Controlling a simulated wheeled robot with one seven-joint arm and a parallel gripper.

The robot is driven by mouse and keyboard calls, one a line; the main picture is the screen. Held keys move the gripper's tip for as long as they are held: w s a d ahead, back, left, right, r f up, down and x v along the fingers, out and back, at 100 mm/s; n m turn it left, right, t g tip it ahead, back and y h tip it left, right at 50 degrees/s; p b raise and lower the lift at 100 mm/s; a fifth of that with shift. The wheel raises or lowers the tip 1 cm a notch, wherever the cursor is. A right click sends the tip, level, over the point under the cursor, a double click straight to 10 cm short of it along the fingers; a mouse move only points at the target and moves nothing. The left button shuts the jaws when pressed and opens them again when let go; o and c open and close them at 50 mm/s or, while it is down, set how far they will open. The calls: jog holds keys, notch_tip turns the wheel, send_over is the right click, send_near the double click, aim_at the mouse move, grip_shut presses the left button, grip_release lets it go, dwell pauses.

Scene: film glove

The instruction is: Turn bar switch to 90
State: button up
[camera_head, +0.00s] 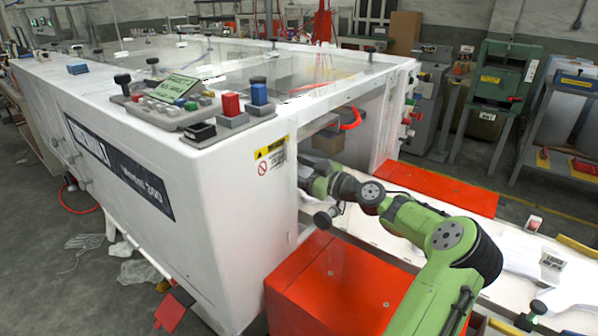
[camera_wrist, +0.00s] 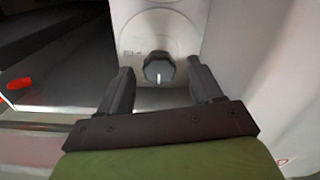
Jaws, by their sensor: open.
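The bar switch (camera_wrist: 159,67) is a dark, rounded knob with a short white mark at its lower edge in the wrist view. It sits on a pale, rounded plate on a white panel. My gripper (camera_wrist: 161,75) is open, with one dark finger on each side of the switch. The fingertips look close to the knob, with a small gap on each side; I cannot tell whether they touch. In the head view my green arm reaches left into the machine's opening, and the machine's white wall hides the switch and fingertips.
The large white machine (camera_head: 215,190) fills the left and middle of the head view. A red box (camera_head: 335,285) stands below my arm, and a red panel (camera_head: 440,190) lies behind it. In the wrist view a dark recess (camera_wrist: 55,45) opens left of the switch.

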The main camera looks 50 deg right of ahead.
jog(key=c, duration=1.1)
jog(key=shift+o, duration=0.2)
jog(key=shift+m+p, duration=0.3)
jog(key=shift+m, duration=0.1)
jog(key=shift+d+m+p, duration=0.15)
jog(key=shift+m+p, duration=5.9)
jog(key=shift+m, duration=1.75)
jog(key=shift+f, duration=0.1)
